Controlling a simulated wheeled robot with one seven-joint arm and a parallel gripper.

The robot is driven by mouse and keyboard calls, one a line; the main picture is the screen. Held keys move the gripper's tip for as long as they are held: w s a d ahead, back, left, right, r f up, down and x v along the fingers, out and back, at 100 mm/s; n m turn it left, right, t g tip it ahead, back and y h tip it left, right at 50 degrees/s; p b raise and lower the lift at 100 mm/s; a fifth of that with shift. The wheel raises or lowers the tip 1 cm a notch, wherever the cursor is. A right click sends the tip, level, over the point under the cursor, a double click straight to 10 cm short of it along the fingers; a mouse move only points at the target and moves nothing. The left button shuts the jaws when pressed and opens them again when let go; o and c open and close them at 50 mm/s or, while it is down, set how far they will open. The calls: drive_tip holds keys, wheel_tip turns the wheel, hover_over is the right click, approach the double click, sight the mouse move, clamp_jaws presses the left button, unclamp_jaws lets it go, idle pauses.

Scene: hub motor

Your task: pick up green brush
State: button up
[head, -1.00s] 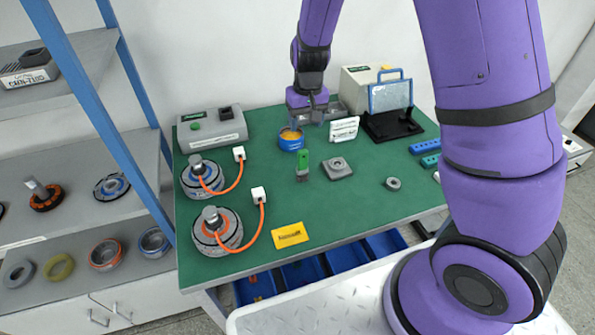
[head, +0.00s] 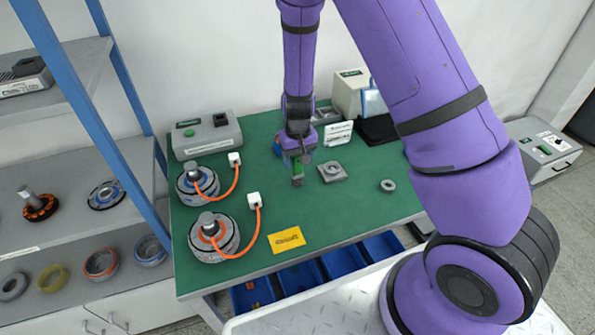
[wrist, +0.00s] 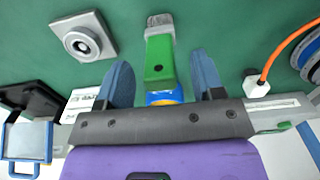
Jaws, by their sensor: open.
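In the wrist view my gripper (wrist: 162,80) is open, with visible gaps between the brush and both fingers.
A grey square block (head: 332,172) with a round hole sits just right of the brush. A blue container (head: 277,147) is behind it, partly hidden. Two wired motors (head: 213,237) stand at left, a yellow card (head: 289,240) in front.

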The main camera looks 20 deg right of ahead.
sight(298, 170)
drive_tip(key=shift+f, duration=1.15)
drive_tip(key=c, duration=0.9)
drive_tip(key=shift+r, duration=0.1)
